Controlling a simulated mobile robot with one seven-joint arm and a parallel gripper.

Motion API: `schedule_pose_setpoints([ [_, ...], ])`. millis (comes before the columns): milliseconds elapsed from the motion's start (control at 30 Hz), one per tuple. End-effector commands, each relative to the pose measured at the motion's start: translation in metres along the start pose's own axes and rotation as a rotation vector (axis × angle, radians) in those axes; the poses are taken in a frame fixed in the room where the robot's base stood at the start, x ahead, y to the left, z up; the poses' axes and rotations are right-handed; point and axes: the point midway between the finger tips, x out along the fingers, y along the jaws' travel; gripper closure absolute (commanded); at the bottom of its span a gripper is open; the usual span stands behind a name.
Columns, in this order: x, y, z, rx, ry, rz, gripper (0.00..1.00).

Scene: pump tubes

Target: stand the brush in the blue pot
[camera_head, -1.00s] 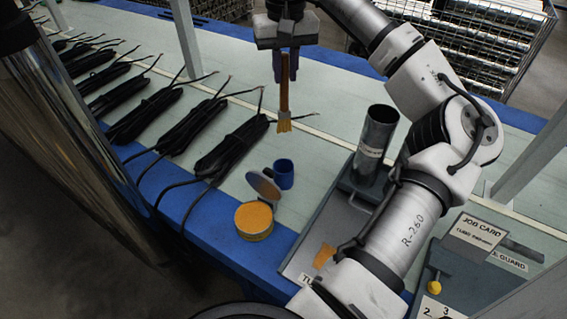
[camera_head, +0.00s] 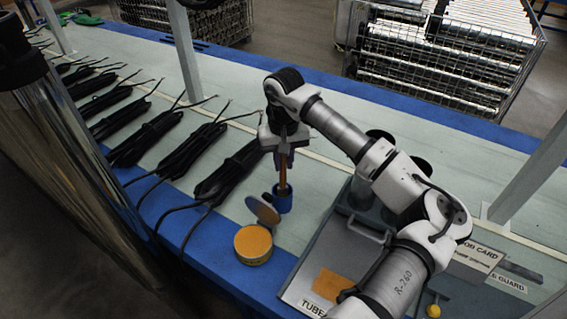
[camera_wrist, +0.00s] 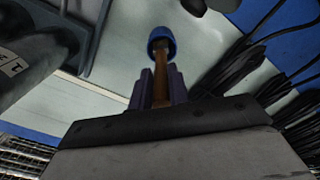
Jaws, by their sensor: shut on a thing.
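The blue pot (camera_head: 283,203) stands upright on the bench, just behind the open tin. The brush (camera_head: 283,175) is upright with its wooden handle in my gripper (camera_head: 283,163). Its lower end is inside the mouth of the pot, and the bristles are hidden there. In the wrist view the brown handle (camera_wrist: 160,85) runs from between my fingers into the blue pot (camera_wrist: 161,40). My gripper is shut on the handle, a little above the pot's rim. I cannot tell whether the bristles touch the pot's bottom.
An orange-filled round tin (camera_head: 253,245) with its lid (camera_head: 263,210) tilted up stands in front of the pot. Bundles of black cable (camera_head: 228,172) lie to the left. A grey tray (camera_head: 315,275) with an orange patch and upright metal tubes is to the right.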

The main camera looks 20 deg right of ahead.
Motion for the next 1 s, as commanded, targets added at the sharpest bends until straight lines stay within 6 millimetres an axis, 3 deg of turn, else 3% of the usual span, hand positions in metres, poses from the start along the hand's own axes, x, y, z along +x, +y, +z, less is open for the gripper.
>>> schedule_pose_setpoints([
  [133,0.016,0.0,0.001,-0.001,0.0,0.0,1.0],
  [500,0.02,0.0,0.0,0.0,0.001,0.001,1.0],
  [533,0.019,0.0,0.0,0.0,0.0,0.001,0.78],
  [667,0.018,0.0,0.0,0.0,0.0,0.0,0.61],
  [1000,0.016,0.0,0.0,0.0,0.0,0.0,0.6],
])
